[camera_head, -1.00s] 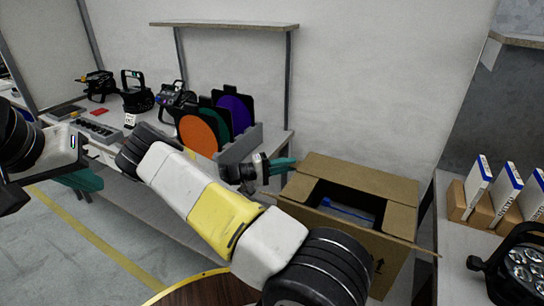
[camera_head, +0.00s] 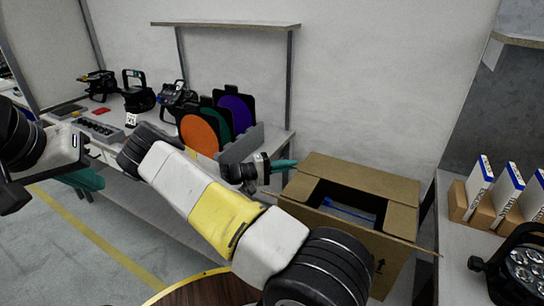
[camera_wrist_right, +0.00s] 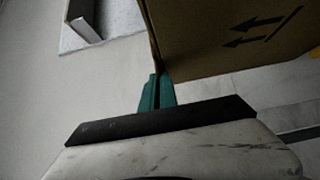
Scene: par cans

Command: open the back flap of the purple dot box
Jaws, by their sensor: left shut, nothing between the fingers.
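The cardboard box (camera_head: 395,252) stands right of centre in the head view with its top partly open. A broad back flap (camera_head: 360,174) shows along its far side. I see no purple dot on the faces in view. A blue item (camera_head: 348,208) lies inside. My right gripper (camera_head: 290,164) has teal fingers at the box's back left corner. In the right wrist view the fingers (camera_wrist_right: 157,92) are close together at a cardboard edge (camera_wrist_right: 225,45); I cannot tell whether they grip it. My left gripper (camera_head: 92,180) is shut and empty at the far left, away from the box.
A bench on the left holds orange, green and purple discs in black frames (camera_head: 218,130) and several black lamps (camera_head: 137,92). A table on the right holds blue-and-white boxes (camera_head: 480,180) and a black lamp (camera_head: 520,265). A round wooden top (camera_head: 205,290) is at the bottom.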

